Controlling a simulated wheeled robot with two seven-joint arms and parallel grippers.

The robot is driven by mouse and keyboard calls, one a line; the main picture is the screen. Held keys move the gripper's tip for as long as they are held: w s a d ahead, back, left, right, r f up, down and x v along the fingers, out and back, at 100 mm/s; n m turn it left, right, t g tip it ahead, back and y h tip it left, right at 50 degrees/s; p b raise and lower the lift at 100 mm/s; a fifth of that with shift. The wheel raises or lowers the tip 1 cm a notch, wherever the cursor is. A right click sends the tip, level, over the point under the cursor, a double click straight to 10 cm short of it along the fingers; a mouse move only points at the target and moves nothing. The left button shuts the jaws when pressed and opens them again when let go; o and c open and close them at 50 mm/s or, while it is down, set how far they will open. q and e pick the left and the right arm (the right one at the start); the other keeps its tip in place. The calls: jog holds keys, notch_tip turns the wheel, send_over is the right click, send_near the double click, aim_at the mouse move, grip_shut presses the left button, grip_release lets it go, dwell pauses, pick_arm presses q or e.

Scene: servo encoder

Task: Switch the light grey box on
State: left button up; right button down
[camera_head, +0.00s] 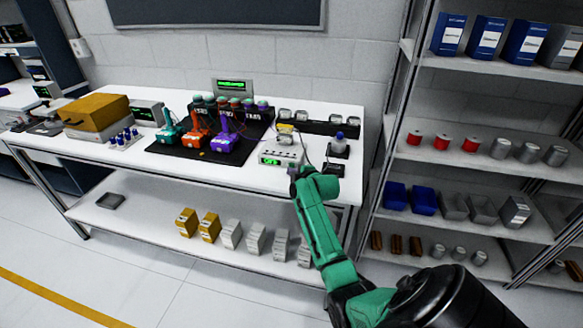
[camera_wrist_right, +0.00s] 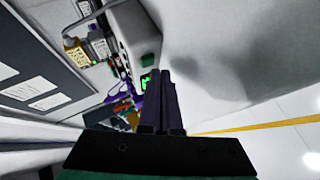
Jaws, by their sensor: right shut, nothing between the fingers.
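The light grey box (camera_head: 281,152) stands near the front right of the white workbench in the head view. A small green display shows on its front face. In the right wrist view the light grey box (camera_wrist_right: 133,38) is at the upper middle, with a green button or switch and a lit green display on its face. My right gripper (camera_head: 300,172) is at the front of the box, by its right side; its fingers (camera_wrist_right: 162,75) are shut and empty, with the tips close to the box's front face. I cannot tell whether they touch it. My left gripper is not in view.
On the workbench (camera_head: 230,176), teal, orange and purple devices stand on a black mat (camera_head: 238,155) left of the box. A small dark stand with a blue-topped item (camera_head: 339,145) is to its right. A shelf rack (camera_head: 470,130) stands to the right.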

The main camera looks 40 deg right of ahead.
dwell(0.6)
jog(key=shift+w+d, duration=0.25)
jog(key=shift+d, duration=0.15)
jog(key=shift+b, duration=0.35)
jog(key=shift+r, duration=0.1)
jog(key=shift+s+a+p, duration=0.2)
jog(key=shift+a+p, duration=0.1)
jog(key=shift+p, duration=0.35)
jog(key=shift+s+a, duration=0.1)
